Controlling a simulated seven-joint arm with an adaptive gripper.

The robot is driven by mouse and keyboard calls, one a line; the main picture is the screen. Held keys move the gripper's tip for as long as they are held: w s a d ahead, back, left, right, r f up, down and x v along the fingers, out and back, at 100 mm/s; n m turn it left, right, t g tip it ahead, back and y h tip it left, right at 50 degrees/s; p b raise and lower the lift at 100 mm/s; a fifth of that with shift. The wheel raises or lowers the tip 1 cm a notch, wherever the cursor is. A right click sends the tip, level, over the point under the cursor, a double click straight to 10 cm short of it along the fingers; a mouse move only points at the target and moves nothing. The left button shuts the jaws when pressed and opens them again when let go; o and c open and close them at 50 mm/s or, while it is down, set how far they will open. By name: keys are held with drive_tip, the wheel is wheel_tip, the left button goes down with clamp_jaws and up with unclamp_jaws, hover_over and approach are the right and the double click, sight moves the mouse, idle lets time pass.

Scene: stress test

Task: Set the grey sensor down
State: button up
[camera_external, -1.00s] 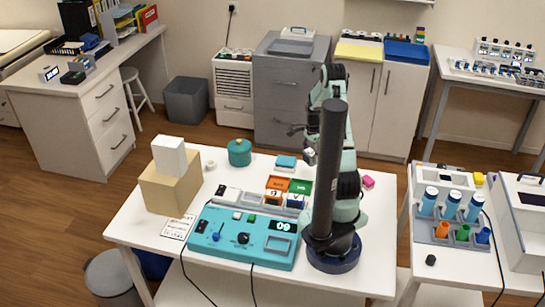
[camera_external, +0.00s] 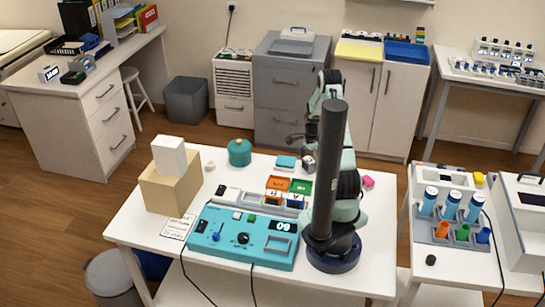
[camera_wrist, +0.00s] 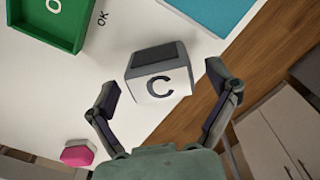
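My gripper (camera_wrist: 162,86) is open and empty. In the external view the arm hides much of it.
A green tray (camera_wrist: 62,22) marked "OK" and a teal pad (camera_wrist: 205,12) lie near the sensor. A pink object (camera_wrist: 78,153) is at lower left in the wrist view. The turquoise control box (camera_external: 215,245) fills the table's front. The table edge runs close by the sensor.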

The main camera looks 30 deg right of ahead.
sight(309, 160)
wheel_tip(309, 160, up, 12)
drive_tip(key=s+a+r+n, duration=0.4)
drive_tip(key=a+r, duration=0.2)
drive_tip(key=s+a+r+n, duration=0.2)
drive_tip(key=s+a+n, duration=0.4)
drive_tip(key=s, duration=0.3)
drive_tip(key=s+a+r+n, duration=0.2)
drive_tip(key=s+a+n, duration=0.3)
drive_tip(key=s+n, duration=0.4)
drive_tip(key=shift+s+a+r+y, duration=0.35)
drive_tip(key=shift+s+a+y, duration=0.05)
drive_tip(key=shift+s, duration=0.35)
